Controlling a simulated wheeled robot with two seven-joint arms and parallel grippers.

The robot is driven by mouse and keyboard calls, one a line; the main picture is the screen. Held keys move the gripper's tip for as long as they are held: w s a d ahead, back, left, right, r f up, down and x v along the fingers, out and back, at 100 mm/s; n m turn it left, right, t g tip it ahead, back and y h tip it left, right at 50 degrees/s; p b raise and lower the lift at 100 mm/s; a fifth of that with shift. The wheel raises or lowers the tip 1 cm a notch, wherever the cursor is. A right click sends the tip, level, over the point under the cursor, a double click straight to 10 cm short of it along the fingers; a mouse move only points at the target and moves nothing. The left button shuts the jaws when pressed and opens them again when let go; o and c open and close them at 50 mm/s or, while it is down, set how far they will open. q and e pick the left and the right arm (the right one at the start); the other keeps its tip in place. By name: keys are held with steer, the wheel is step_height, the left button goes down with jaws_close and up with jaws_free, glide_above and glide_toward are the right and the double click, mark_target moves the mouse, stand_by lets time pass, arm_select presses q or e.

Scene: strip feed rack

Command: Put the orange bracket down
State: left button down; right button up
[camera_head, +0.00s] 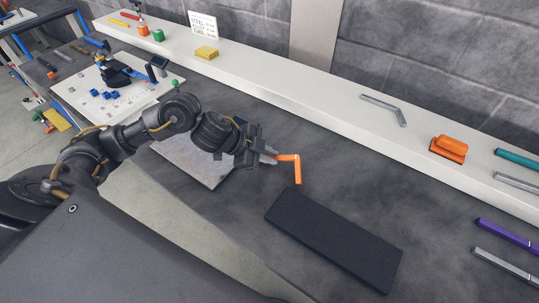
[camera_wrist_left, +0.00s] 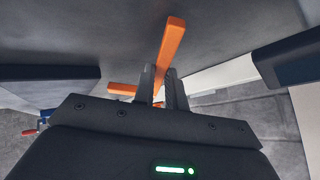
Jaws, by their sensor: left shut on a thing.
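The orange bracket (camera_head: 297,168) is a bent L-shaped bar. My left gripper (camera_head: 269,157) is shut on it, and the bracket sticks out to the right of the fingertips with one leg pointing toward the front of the table in the head view. In the left wrist view, the bracket (camera_wrist_left: 172,42) rises from between the fingers (camera_wrist_left: 158,88), and its other leg shows to the left behind them. Whether the bracket touches the grey table (camera_head: 330,160) cannot be told. My right gripper is not in view.
A pale square plate (camera_head: 195,158) lies under my left arm. A white ledge (camera_head: 300,92) along the back bears a grey bent bar (camera_head: 384,106) and an orange block (camera_head: 449,148). Purple (camera_head: 509,234) and grey bars lie at right.

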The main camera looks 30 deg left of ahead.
arm_select(q)
steer(key=shift+f, duration=0.15)
steer(key=c, duration=1.4)
jaws_free()
steer(key=shift+c, duration=0.2)
steer(key=shift+r, duration=0.25)
steer(key=v, duration=1.2)
